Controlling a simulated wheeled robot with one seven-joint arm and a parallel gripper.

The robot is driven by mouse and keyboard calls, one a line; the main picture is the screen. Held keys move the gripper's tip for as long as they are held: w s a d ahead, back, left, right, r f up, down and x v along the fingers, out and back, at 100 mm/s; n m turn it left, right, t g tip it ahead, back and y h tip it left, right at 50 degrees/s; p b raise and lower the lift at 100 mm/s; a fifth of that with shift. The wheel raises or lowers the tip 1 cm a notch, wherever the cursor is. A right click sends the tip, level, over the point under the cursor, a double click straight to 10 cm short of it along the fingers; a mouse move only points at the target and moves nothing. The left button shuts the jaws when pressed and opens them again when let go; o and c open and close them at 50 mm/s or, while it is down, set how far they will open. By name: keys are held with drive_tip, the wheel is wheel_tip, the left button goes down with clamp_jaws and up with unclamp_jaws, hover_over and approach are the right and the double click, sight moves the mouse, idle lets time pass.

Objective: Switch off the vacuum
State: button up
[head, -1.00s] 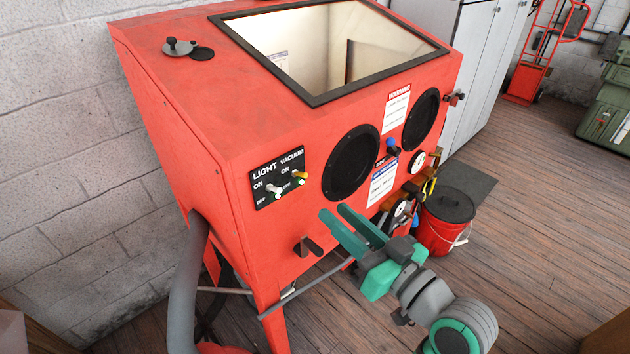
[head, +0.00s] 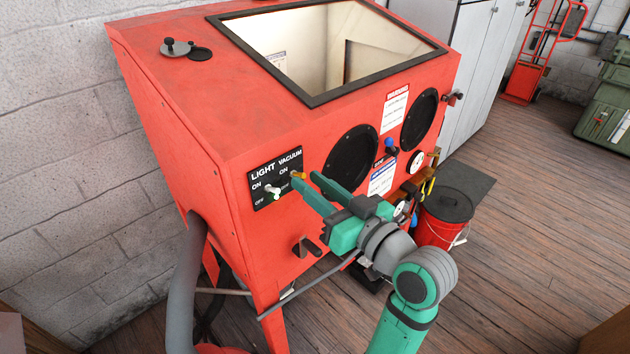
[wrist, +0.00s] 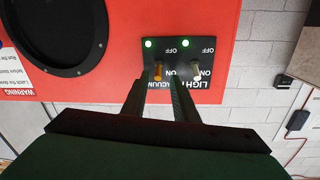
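The black switch panel (head: 262,184) is on the front of the red blasting cabinet. It has a LIGHT toggle with a white tip (head: 273,191) and a VACUUM toggle with an orange tip (head: 299,175). My gripper (head: 305,179) is open, its teal fingertips at the VACUUM toggle and partly covering it in the head view. In the upside-down wrist view, the orange toggle (wrist: 158,72) shows between the two fingertips (wrist: 160,84); contact cannot be told. Green lamps glow by the vacuum toggle (wrist: 148,43) and the light toggle (wrist: 185,43).
The red cabinet (head: 190,110) has round black glove ports (head: 350,160) right of the panel. A grey hose (head: 185,285) hangs at its left side. A red bucket (head: 440,228) stands on the wooden floor at right. Open floor (head: 520,240) lies to the right.

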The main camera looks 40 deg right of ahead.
drive_tip(key=shift+w+d, duration=0.1)
drive_tip(key=shift+w, duration=0.35)
drive_tip(key=shift+d, duration=0.1)
clamp_jaws()
drive_tip(key=shift+w, duration=0.1)
